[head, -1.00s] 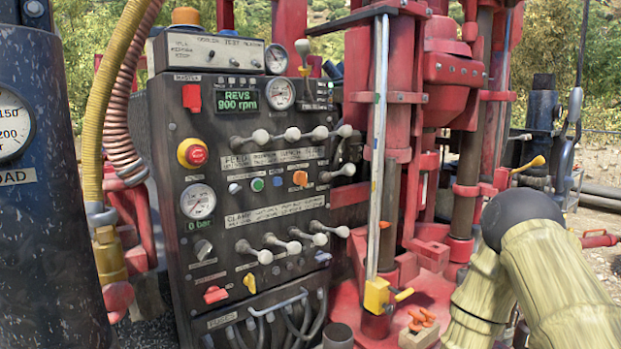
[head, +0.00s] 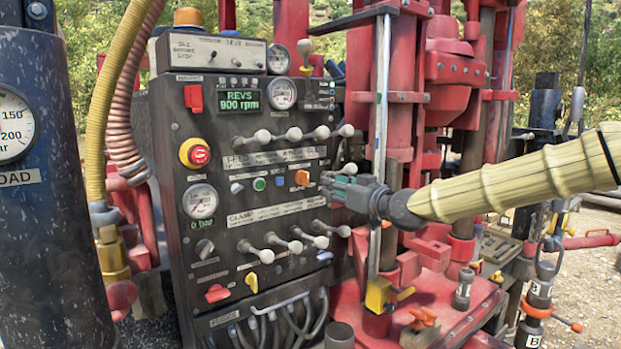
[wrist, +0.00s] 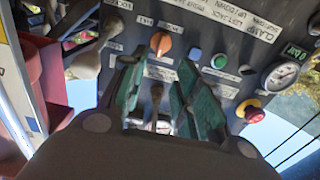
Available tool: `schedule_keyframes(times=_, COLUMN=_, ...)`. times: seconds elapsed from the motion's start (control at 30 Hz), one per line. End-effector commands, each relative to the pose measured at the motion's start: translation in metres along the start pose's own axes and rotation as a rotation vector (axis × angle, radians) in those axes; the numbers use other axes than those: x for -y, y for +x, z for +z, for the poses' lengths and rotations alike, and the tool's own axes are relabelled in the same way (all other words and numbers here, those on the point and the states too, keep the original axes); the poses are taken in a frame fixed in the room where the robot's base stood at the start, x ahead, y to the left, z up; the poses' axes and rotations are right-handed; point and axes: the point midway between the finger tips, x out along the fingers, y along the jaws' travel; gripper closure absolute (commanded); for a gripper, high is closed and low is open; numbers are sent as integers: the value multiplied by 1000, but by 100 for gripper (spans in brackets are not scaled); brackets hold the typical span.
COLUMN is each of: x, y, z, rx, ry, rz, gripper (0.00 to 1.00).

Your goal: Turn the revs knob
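The dark control panel (head: 160,130) stands at centre left, with a green display (head: 238,101) reading "REVS 900 rpm". An orange knob (head: 302,178) sits on its right side, below the upper lever row; it also shows in the wrist view (wrist: 160,43), just beyond my fingers. I cannot read which knob is labelled revs. My gripper (head: 327,187) is just right of the orange knob, apart from it. In the wrist view its green-padded fingers (wrist: 157,70) are apart, with nothing held between them.
Pale-ended levers (head: 293,134) stick out above the orange knob, and another row (head: 282,245) below. A red emergency button (head: 199,155) and a green button (head: 259,184) lie left. A steel upright (head: 380,140) and red machinery (head: 450,75) stand close by on the right.

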Motion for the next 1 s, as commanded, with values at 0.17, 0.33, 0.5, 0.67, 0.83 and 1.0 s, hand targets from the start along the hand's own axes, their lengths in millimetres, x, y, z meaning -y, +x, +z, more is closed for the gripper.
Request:
schedule_keyframes(times=0.17, x=0, y=9, z=-8, rx=-7, ry=-6, rz=-1, gripper=69)
schedule_keyframes(times=0.33, x=0, y=30, z=-8, rx=-6, ry=-5, rz=-1, gripper=69)
schedule_keyframes(times=0.5, x=0, y=54, z=-9, rx=-7, ry=-5, rz=0, gripper=69)
schedule_keyframes(times=0.67, x=0, y=76, z=-8, rx=-6, ry=-5, rz=0, gripper=69)
schedule_keyframes(times=0.83, x=0, y=95, z=-8, rx=-6, ry=-5, rz=0, gripper=69)
schedule_keyframes(times=1.0, x=0, y=105, z=-7, rx=-7, ry=-5, rz=-1, gripper=69)
